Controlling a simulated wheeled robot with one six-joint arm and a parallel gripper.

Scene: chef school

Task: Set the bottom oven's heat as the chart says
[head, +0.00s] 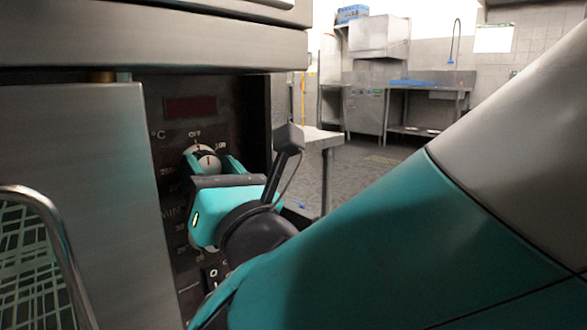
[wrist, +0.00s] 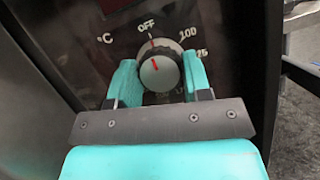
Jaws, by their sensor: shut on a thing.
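The temperature knob (head: 207,160) is a round silver-grey dial with a red line, on the dark oven control panel (head: 180,140). It also shows in the wrist view (wrist: 160,74). Its red line points up at the OFF mark; the labels 100 and 25 (partly hidden) follow to the right. My gripper (head: 212,164) has its teal fingers on both sides of the knob, shut on it; the fingers show in the wrist view (wrist: 158,84). A dark red display (head: 190,107) above the knob shows no readable digits. My gripper hides part of the lower scale.
A steel oven door (head: 85,190) and a wire rack (head: 25,265) are at left. A lower MIN dial and a 0 switch (head: 213,275) sit below, partly hidden. A white sheet (head: 494,38) hangs on the far wall, unreadable.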

